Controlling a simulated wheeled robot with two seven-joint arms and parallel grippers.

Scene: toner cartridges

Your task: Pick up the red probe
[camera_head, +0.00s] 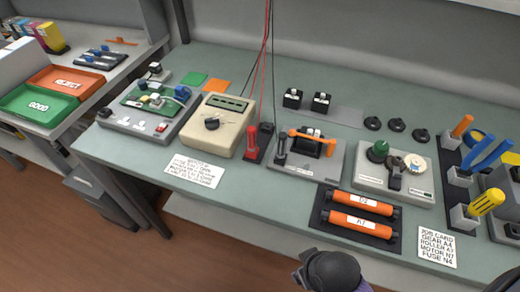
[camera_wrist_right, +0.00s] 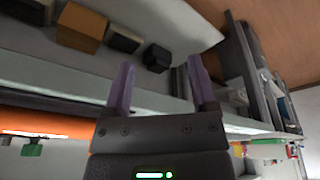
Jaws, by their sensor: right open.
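The red probe (camera_head: 251,140) stands upright in a dark holder to the right of the beige multimeter (camera_head: 219,124) in the head view. A red lead hangs down from above near it. In the head view a dark rounded part of my arm (camera_head: 332,270) is at the bottom, in front of the bench edge and well away from the red probe. My left gripper is not in view.
Orange rollers (camera_head: 358,222) lie in a dark tray (camera_head: 318,219) near the front edge. A grey fixture (camera_head: 284,169) with an orange lever sits right of the probes. A circuit board unit (camera_head: 150,108) is left of the multimeter. Upright tools stand at the right (camera_head: 487,202).

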